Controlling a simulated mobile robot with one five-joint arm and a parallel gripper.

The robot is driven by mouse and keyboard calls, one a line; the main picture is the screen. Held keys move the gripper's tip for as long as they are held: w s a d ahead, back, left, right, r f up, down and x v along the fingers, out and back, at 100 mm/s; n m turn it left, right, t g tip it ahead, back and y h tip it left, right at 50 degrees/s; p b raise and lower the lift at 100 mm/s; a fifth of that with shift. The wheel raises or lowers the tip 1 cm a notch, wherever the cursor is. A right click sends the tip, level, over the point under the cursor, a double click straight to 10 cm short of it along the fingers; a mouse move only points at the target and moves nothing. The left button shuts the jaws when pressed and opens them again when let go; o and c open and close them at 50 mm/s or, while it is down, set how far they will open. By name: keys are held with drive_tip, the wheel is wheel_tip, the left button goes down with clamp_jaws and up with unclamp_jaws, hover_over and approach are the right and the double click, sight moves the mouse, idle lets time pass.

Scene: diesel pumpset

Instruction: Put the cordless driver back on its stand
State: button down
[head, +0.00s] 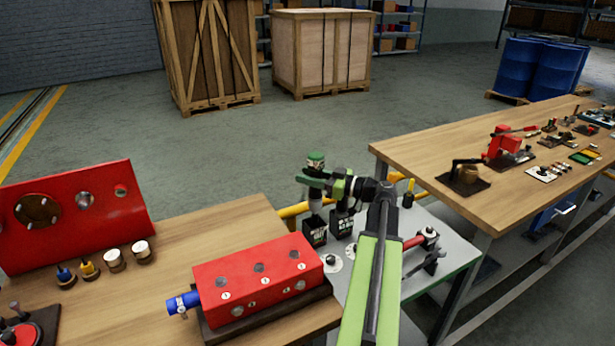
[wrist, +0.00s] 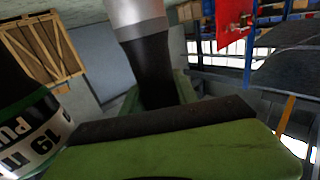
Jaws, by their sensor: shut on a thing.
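The cordless driver (head: 316,160) has a green and dark top with a pale band, and a grey shaft-like lower part. My gripper (head: 328,184) is shut on it below the top. In the wrist view a black section with a grey collar (wrist: 150,60) stands between my green fingers (wrist: 170,140). A dark part with a white lettered band (wrist: 35,135) shows at the left there. Two black labelled boxes, one at the left (head: 315,232) and one at the right (head: 341,224), stand on the grey table below; which is the stand I cannot tell. The driver appears upright above the left box; contact is unclear.
A red block (head: 258,280) lies on the wooden bench at the left front. A red-handled tool (head: 420,240) and a white disc (head: 331,263) lie on the grey table (head: 440,225). Another wooden bench (head: 430,152) with several parts stands at the right.

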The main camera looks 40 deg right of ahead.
wheel_tip(320, 180, down, 8)
drive_tip(key=b, duration=0.6)
drive_tip(key=shift+r+b, duration=0.25)
drive_tip(key=shift+b, duration=0.05)
drive_tip(key=shift+f+b, duration=1)
idle(0.5)
drive_tip(key=c, duration=0.9)
unclamp_jaws()
drive_tip(key=shift+o, duration=0.2)
drive_tip(key=v, duration=1.7)
drive_tip(key=shift+s, duration=0.2)
